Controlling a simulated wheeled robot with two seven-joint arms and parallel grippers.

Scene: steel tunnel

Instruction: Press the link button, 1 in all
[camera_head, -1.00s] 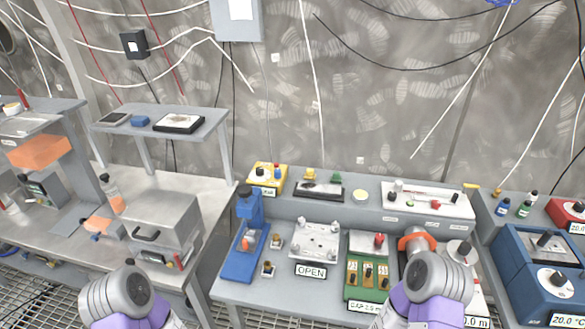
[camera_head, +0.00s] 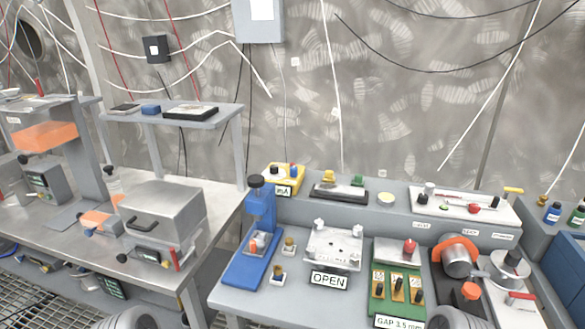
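I cannot read a label that names the link button, so I cannot tell which part it is. Several button-like parts stand on the right bench: a red knob (camera_head: 410,247) above the green board, an orange-red cap (camera_head: 470,290) in front of the grey cylinder, and a small red knob (camera_head: 474,208) on the white panel (camera_head: 455,203). Neither gripper is in view. Only rounded grey parts of my arms show at the bottom edge, one left of centre and one right of centre.
The bench holds a blue press (camera_head: 261,225), a metal plate with an OPEN sign (camera_head: 329,280), a green board (camera_head: 379,305) and a grey cylinder with an orange band (camera_head: 455,259). A metal box (camera_head: 160,215) stands on the left table. A gap separates the two.

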